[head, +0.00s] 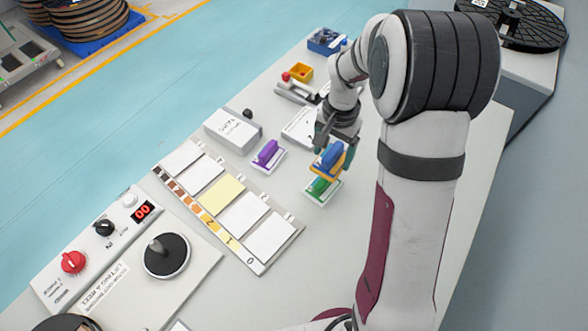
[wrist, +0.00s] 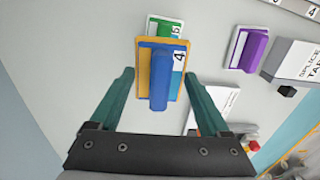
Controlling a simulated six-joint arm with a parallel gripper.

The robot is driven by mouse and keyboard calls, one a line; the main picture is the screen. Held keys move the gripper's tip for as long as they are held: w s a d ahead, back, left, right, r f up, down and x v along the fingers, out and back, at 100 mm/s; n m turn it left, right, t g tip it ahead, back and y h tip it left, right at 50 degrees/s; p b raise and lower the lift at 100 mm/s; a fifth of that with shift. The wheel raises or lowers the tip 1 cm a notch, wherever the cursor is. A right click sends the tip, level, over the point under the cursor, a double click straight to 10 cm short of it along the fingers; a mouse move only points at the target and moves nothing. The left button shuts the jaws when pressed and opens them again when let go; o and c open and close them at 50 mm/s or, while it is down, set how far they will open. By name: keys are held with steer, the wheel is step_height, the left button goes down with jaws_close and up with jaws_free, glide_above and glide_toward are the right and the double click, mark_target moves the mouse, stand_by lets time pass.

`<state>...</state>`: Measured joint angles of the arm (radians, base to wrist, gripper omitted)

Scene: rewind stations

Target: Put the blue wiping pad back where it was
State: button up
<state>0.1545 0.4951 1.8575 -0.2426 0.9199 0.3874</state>
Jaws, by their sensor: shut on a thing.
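The blue wiping pad (head: 332,154) has a blue handle on an orange-yellow base. It shows large in the wrist view (wrist: 159,80), with a label "4" on its base. My gripper (head: 336,148), with teal fingers in the wrist view (wrist: 160,76), is shut on this pad at its sides. A green pad (head: 319,187) on a white base stands just below the blue one in the head view. In the wrist view the green pad (wrist: 165,27) is partly hidden by it. I cannot tell whether the two touch.
A purple pad (head: 267,154) stands to the left of the green one. Behind it is a white splice tape box (head: 233,131). A strip with sample cards (head: 221,194) lies at the left front. Bench right of the green pad is bare.

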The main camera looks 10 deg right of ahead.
steer(key=w+a+f, duration=0.1)
steer(key=a, duration=0.1)
steer(key=w+a+f, duration=0.1)
steer(key=a+f, duration=0.1)
steer(key=a, duration=0.1)
steer(key=w+a+f, duration=0.2)
steer(key=shift+a+f, duration=0.1)
steer(key=shift+a, duration=0.2)
steer(key=f, duration=0.4)
steer(key=shift+w+a+f, duration=0.1)
steer(key=shift+w+a, duration=0.05)
steer(key=shift+a, duration=0.05)
steer(key=shift+f, duration=0.15)
steer(key=o, duration=1)
steer(key=shift+o, duration=0.2)
step_height(320, 180, up, 12)
steer(key=s+r+n, duration=0.1)
steer(key=s+r, duration=0.8)
steer(key=s, duration=0.4)
steer(key=s+a+n+y, duration=0.1)
steer(key=s+n, duration=0.1)
steer(key=s, duration=1.5)
steer(key=shift+a+f+y, duration=0.2)
steer(key=shift+y, duration=0.2)
